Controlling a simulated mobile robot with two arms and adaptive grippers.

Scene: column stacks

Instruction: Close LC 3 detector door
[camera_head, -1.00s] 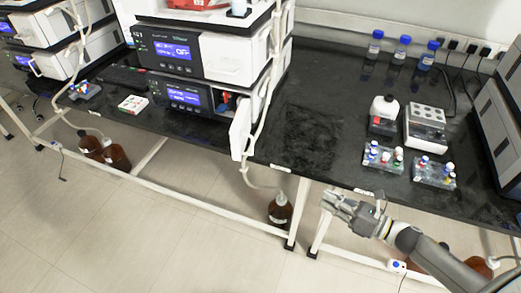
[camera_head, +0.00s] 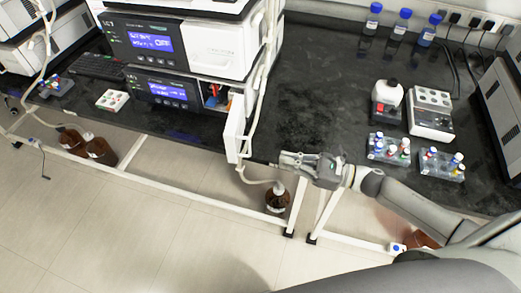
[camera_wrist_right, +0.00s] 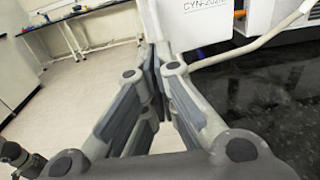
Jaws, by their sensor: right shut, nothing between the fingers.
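The detector door (camera_head: 235,133) is a white panel. It stands open, swung out toward the bench's front edge from the lower unit of the middle stack (camera_head: 165,90). Behind it the open compartment (camera_head: 214,95) shows red and blue parts. My right gripper (camera_head: 284,160) is shut and empty. It is to the right of the door, near the bench's front edge, and apart from it in the head view. In the right wrist view, the fingertips (camera_wrist_right: 160,58) are together just below a white lettered panel (camera_wrist_right: 200,22); contact cannot be told. My left gripper is not in view.
A pale tube (camera_head: 256,95) hangs down the stack's right side, close to the door. Vial racks (camera_head: 388,150), a small device (camera_head: 430,112) and blue-capped bottles (camera_head: 399,28) stand at right. The dark bench (camera_head: 305,110) between is clear. A brown bottle (camera_head: 277,198) stands below.

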